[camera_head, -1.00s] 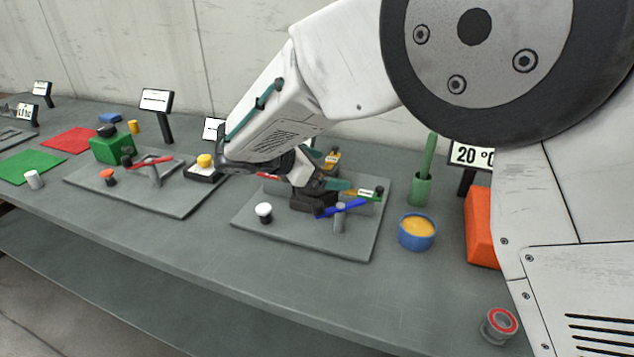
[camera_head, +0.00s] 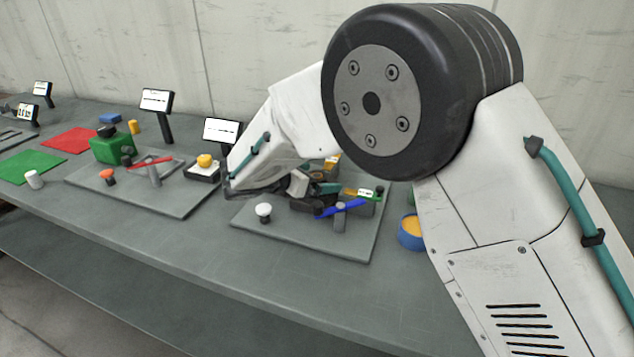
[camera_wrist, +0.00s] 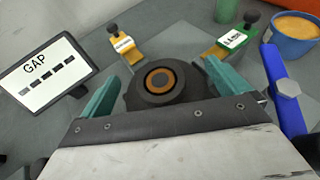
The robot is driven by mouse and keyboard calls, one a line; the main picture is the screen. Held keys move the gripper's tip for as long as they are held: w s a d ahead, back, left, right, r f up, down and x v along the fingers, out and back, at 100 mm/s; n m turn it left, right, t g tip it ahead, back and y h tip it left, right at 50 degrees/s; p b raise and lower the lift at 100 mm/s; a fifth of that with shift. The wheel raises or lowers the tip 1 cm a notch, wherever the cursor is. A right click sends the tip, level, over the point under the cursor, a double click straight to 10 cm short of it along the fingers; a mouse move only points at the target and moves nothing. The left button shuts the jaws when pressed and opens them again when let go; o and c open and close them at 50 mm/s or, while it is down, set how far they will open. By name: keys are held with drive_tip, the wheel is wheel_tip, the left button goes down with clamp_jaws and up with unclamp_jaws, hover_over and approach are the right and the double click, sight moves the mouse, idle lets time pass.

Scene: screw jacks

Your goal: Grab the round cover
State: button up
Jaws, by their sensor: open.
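A dark round piece with an orange-brown ring around its dark centre (camera_wrist: 160,82) is in the middle of the wrist view; it looks like the round cover. My gripper (camera_wrist: 174,80) is open, with one teal finger to the left of this piece and one to the right. I cannot tell whether either finger touches it. In the head view my gripper (camera_head: 318,190) is low over the grey plate (camera_head: 300,240), and my arm hides most of what is between the fingers.
A blue bar (camera_wrist: 284,90) stands close to the right finger. Yellow (camera_wrist: 123,44) and green (camera_wrist: 232,39) tagged parts lie beyond the round piece. A GAP display (camera_wrist: 42,80) is at left, a blue tub (camera_wrist: 295,35) at upper right. A white knob (camera_head: 264,210) stands on the plate.

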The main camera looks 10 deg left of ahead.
drive_tip(key=c, duration=1.1)
